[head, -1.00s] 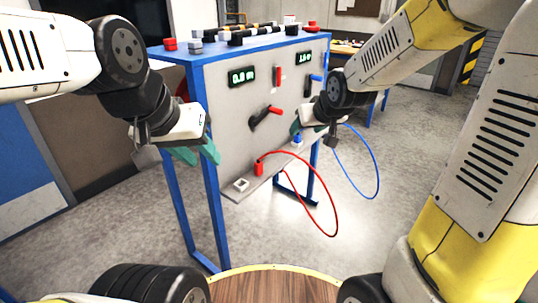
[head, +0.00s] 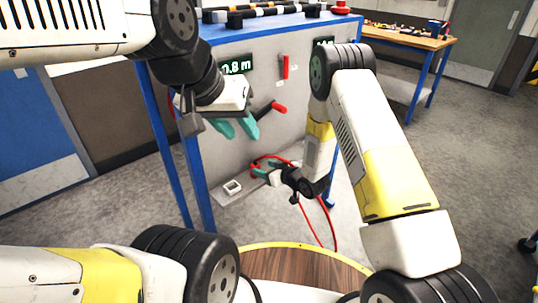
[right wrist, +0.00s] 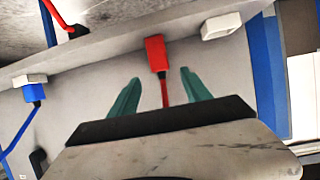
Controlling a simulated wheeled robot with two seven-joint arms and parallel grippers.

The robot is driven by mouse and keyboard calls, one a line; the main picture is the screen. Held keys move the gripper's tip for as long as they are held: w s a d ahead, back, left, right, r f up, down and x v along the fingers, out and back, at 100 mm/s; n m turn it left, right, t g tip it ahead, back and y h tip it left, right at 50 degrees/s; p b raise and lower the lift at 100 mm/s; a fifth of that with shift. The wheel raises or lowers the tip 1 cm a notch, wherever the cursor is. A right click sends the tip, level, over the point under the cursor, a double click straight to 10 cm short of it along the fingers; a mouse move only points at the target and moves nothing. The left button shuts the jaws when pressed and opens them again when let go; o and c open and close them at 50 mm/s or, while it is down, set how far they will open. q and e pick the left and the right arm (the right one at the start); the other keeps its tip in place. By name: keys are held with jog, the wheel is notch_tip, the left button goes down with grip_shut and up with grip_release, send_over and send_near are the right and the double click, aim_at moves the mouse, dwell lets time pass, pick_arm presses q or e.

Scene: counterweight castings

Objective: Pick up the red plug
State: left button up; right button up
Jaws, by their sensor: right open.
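The red plug (right wrist: 155,55) stands at the panel's ledge in the right wrist view, its red cable running back between my right fingers. In the head view it is mostly hidden by my right gripper (head: 264,172). That gripper is open, with one green finger on each side of the cable in the right wrist view (right wrist: 160,77). The plug is just ahead of the fingertips, and I see no contact. My left gripper (head: 237,128) is higher, in front of the panel, with its green fingers apart and nothing between them.
A white empty socket (head: 232,187) sits on the ledge beside the plug. A blue plug (right wrist: 34,92) with a blue cable is on the other side. A red-handled lever (head: 279,107) sticks out of the panel above. A wooden workbench (head: 410,38) stands at the back right.

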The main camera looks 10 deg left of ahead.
aim_at(257, 166)
jog(key=x, duration=0.7)
jog(key=shift+w+a+f, duration=0.1)
jog(key=shift+f, duration=0.1)
grip_shut()
